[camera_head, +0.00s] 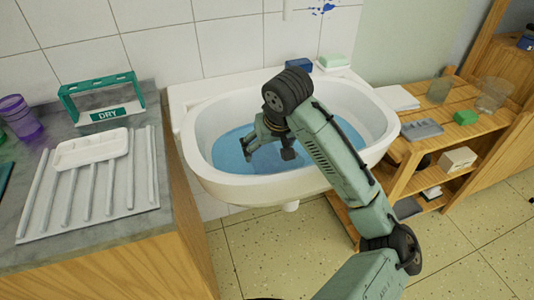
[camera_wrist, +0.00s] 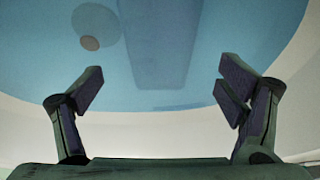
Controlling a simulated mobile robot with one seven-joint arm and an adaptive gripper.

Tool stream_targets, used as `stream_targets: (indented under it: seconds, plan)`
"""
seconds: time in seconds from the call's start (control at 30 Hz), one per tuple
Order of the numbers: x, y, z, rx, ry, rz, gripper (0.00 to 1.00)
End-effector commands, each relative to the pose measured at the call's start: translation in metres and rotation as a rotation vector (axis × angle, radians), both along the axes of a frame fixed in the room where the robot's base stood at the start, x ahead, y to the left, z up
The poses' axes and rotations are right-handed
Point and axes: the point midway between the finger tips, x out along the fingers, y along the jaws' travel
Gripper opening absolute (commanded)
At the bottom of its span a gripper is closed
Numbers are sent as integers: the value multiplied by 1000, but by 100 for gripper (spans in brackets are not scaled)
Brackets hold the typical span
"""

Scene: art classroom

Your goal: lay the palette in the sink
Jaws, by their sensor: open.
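The white palette (camera_head: 90,148), a shallow tray with compartments, lies on the ribbed drainboard (camera_head: 137,190) left of the sink. The white oval sink (camera_head: 205,178) holds blue water (camera_head: 230,155), which fills much of the wrist view too (camera_wrist: 210,40). My gripper (camera_head: 267,152) hangs over the left half of the basin, right of the palette and apart from it. In the wrist view my gripper (camera_wrist: 160,88) has its two fingers spread wide with nothing between them. How high the fingertips are above the water is hard to tell.
A green rack marked DRY (camera_head: 105,95) stands just behind the palette. A purple cup (camera_head: 20,120) is at the far left. A blue block (camera_head: 299,65) and a soap-like block (camera_head: 333,62) sit on the sink's back ledge. A wooden shelf (camera_head: 450,130) with small items stands right.

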Motion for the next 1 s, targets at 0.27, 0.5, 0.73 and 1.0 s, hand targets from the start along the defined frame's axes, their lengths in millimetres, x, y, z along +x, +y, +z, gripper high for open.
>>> stream_targets:
  seconds: [0.27, 0.5, 0.73, 1.0]
  plan:
    - [-18, -7, 49, -4, -2, -1, 88]
    - [-24, -8, 61, -1, 0, 0, 88]
    - [-24, -8, 61, 0, 1, 0, 88]
    - [-24, -8, 71, 0, 0, 0, 88]
